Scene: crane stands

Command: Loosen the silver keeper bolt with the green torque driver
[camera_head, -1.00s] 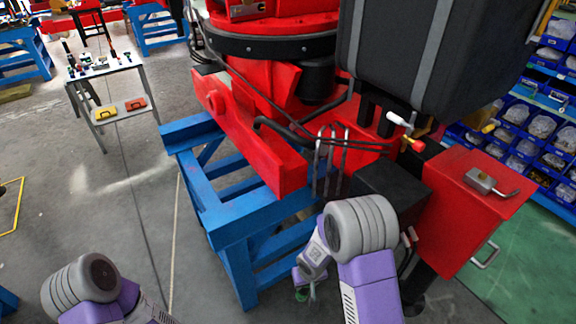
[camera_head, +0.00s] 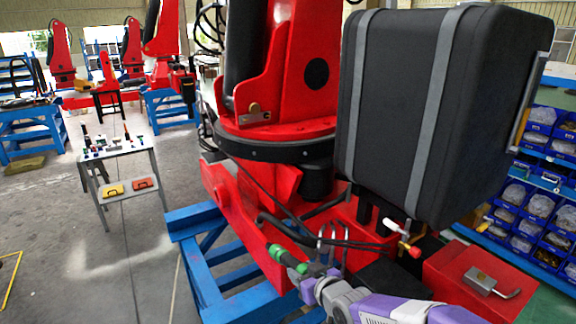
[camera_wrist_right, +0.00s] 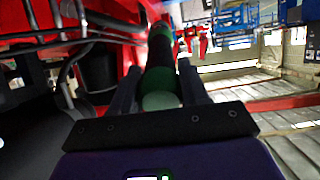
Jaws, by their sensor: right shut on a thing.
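The green and black torque driver (camera_head: 287,259) is held by my right gripper (camera_head: 308,280), in front of the red crane base in the head view. In the right wrist view the driver (camera_wrist_right: 160,80) lies between the two fingers and points away from the camera. My right gripper is shut on it. A small brass-coloured plate with a silver bit (camera_head: 254,112) sits on the red crane column, above and left of the driver and apart from it. I cannot tell whether that silver bit is the keeper bolt. My left gripper is not in view.
The red crane base (camera_head: 235,205) rests on a blue stand (camera_head: 198,222). A large black case (camera_head: 400,110) hangs right of the column. Hoses and bent metal rods are close to the driver. A tool table (camera_head: 115,150) stands at left on open floor.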

